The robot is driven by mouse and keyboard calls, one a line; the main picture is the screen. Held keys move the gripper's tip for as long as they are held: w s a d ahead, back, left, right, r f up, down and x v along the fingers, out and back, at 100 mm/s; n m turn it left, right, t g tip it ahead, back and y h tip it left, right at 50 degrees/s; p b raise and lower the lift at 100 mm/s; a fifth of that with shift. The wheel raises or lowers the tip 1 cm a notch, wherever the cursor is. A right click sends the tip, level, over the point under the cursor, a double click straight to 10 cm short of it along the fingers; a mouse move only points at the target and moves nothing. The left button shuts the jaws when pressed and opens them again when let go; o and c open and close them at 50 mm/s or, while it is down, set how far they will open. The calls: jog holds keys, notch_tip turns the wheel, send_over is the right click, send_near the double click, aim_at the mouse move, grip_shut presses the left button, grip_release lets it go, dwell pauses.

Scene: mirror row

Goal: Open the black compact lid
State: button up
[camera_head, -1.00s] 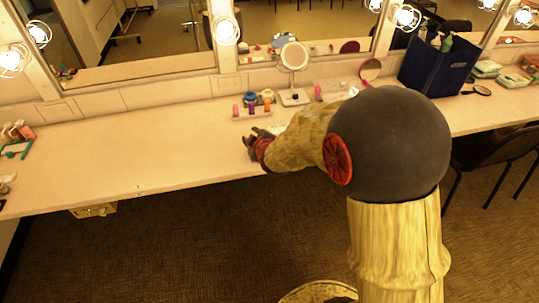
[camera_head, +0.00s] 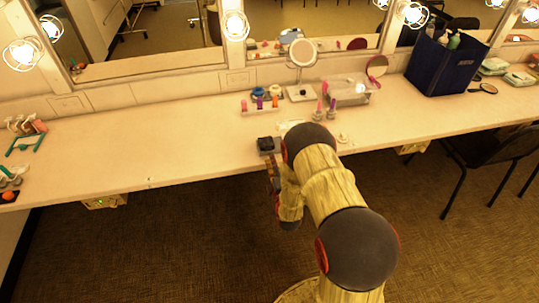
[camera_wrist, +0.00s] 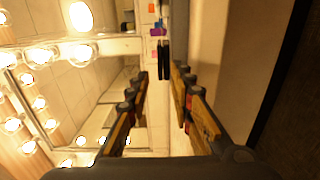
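The black compact (camera_head: 268,144) lies near the front edge of the counter in the head view. It looks like a small dark block; I cannot tell from there how its lid stands. In the wrist view, a narrow dark shape, likely the compact (camera_wrist: 163,60), shows edge-on beyond the gap between my fingertips. My gripper (camera_head: 271,168) is low, just in front of the counter edge and close to the compact. In the wrist view my gripper (camera_wrist: 159,72) has its fingers apart with nothing held between them.
The pale counter (camera_head: 150,150) is clear to the left. Behind the compact are small colored bottles (camera_head: 260,102), a round mirror (camera_head: 301,55) and a clear case (camera_head: 350,91). A dark blue bag (camera_head: 445,62) stands right. A black chair (camera_head: 490,150) is at the counter's right.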

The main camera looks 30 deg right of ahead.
aim_at(269, 151)
jog(key=shift+b+x, duration=0.35)
jog(key=shift+x, duration=1.85)
grip_shut()
